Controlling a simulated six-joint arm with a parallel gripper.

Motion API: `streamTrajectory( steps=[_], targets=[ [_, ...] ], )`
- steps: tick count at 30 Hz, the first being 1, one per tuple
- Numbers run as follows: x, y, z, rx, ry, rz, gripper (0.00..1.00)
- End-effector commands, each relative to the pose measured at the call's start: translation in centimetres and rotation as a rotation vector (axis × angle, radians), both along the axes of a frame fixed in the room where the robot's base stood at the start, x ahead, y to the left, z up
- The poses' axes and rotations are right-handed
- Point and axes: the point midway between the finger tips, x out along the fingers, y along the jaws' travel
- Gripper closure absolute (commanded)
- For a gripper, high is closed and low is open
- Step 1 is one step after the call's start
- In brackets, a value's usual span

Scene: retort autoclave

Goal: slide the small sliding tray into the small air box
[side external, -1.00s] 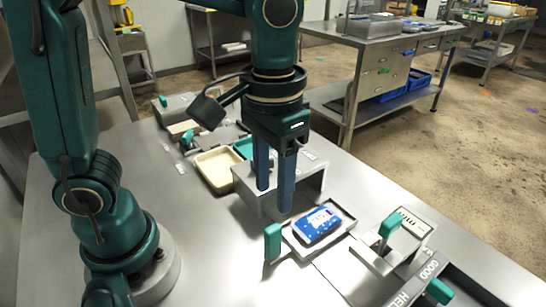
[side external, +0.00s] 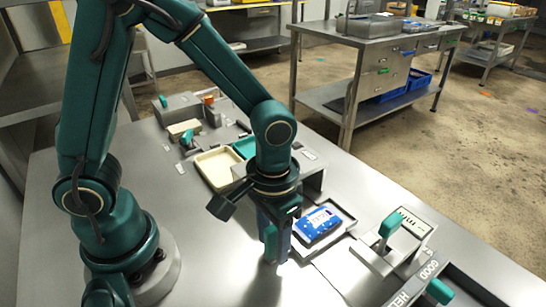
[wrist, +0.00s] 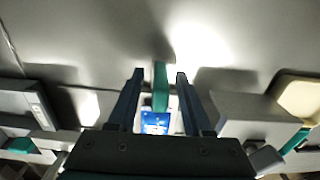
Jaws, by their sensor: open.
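The small sliding tray (side external: 347,216) lies on the steel table with a blue and white pack (side external: 318,225) on it. Its upright teal handle (side external: 270,243) is at the near-left end, partly hidden by a finger. My gripper (side external: 277,252) is open and lowered at the handle. In the wrist view, the handle (wrist: 160,88) stands between the two fingers (wrist: 159,76), with gaps on both sides. The small air box (side external: 313,174), a grey metal housing, stands behind the tray, partly hidden by my arm. The tray is outside it.
A grey device with a teal lever (side external: 389,225) stands right of the tray.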

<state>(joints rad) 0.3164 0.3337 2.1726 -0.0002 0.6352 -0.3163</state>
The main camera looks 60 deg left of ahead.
Motion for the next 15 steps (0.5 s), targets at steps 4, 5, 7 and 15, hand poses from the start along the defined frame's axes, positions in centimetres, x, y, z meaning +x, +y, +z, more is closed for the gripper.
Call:
streamTrajectory(
  steps=[4, 5, 7, 15],
  targets=[
    [0.00, 0.00, -0.07, 0.000, 0.000, 0.000, 0.50],
    [0.00, 0.00, -0.07, 0.000, 0.000, 0.000, 0.50],
    [0.00, 0.00, -0.06, 0.000, 0.000, 0.000, 0.58],
    [0.00, 0.00, -0.04, 0.000, 0.000, 0.000, 1.00]
  ],
)
